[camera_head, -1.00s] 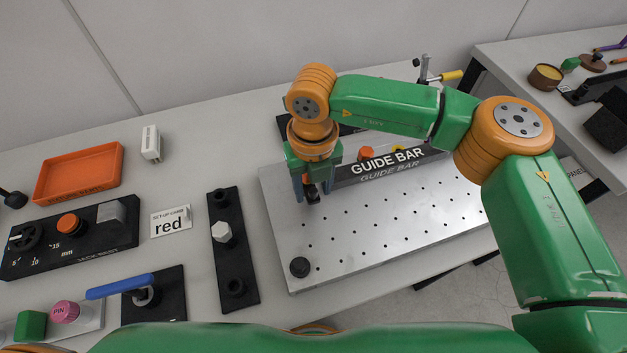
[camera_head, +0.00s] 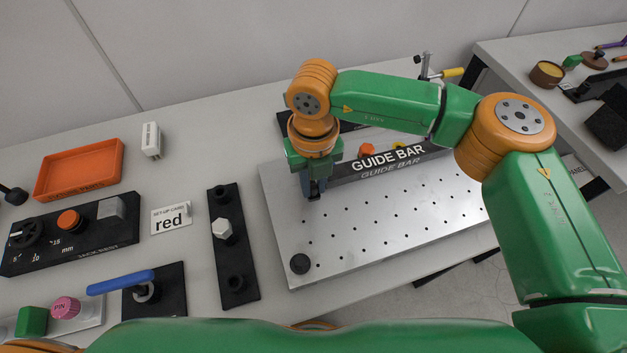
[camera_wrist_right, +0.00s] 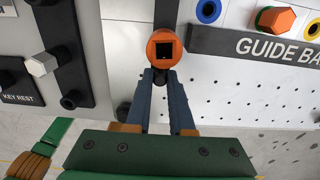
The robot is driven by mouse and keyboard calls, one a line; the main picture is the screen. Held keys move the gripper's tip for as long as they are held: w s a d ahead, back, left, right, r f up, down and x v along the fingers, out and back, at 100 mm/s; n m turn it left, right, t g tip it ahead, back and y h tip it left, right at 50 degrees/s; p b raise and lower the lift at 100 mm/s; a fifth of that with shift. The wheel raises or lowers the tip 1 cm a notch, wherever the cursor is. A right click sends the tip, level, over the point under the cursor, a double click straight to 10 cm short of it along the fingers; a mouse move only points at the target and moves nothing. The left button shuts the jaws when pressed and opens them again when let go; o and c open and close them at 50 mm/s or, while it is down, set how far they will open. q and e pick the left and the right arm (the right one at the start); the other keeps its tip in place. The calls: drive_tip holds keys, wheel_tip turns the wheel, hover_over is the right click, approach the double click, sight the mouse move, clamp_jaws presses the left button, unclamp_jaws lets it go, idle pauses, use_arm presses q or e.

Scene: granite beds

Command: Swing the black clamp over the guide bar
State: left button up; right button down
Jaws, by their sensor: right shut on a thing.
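The guide bar (camera_head: 410,154) is a dark bar with a white label on the silver perforated plate. It also shows at the upper right of the wrist view (camera_wrist_right: 215,39). My right gripper (camera_head: 314,196) is low over the plate, just left of the bar's left end. In the wrist view my right gripper's fingers (camera_wrist_right: 161,76) are close together at a dark piece, which I take to be the black clamp (camera_wrist_right: 168,14). It runs up behind an orange round part with a square black hole (camera_wrist_right: 162,50). The fingers hide much of the clamp. My left gripper is out of view.
A black strip with a white hex piece (camera_head: 223,229) lies left of the plate. A black knob (camera_head: 300,264) sits at the plate's front left corner. The plate's front right is clear. An orange tray (camera_head: 80,170) stands at the far left.

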idle(0.9)
drive_tip(key=shift+a+f+m+b, duration=0.25)
drive_tip(key=shift+m+b, duration=0.45)
drive_tip(key=shift+b, duration=0.3)
drive_tip(key=m+b, duration=0.1)
drive_tip(key=a+m+b, duration=0.1)
drive_tip(key=m+b, duration=0.1)
drive_tip(key=shift+a+m, duration=0.15)
drive_tip(key=shift+m, duration=0.15)
drive_tip(key=m+b, duration=0.1)
drive_tip(key=a+m+b, duration=0.1)
drive_tip(key=m, duration=0.1)
drive_tip(key=shift+w+a+r+m+b, duration=0.1)
drive_tip(key=shift+w+r+m+b, duration=0.05)
drive_tip(key=shift+m+b, duration=0.2)
drive_tip(key=shift+w+a+m+b, duration=0.15)
drive_tip(key=shift+a+m+b, duration=0.15)
drive_tip(key=shift+m, duration=0.55)
drive_tip(key=m, duration=0.2)
drive_tip(key=shift+w+a+r+m, duration=0.15)
drive_tip(key=shift+w+a+m, duration=0.15)
drive_tip(key=shift+a, duration=0.05)
drive_tip(key=m, duration=0.1)
drive_tip(key=w+m, duration=0.1)
drive_tip(key=m, duration=0.2)
drive_tip(key=shift+w+a+m, duration=0.2)
drive_tip(key=shift+a+m, duration=0.2)
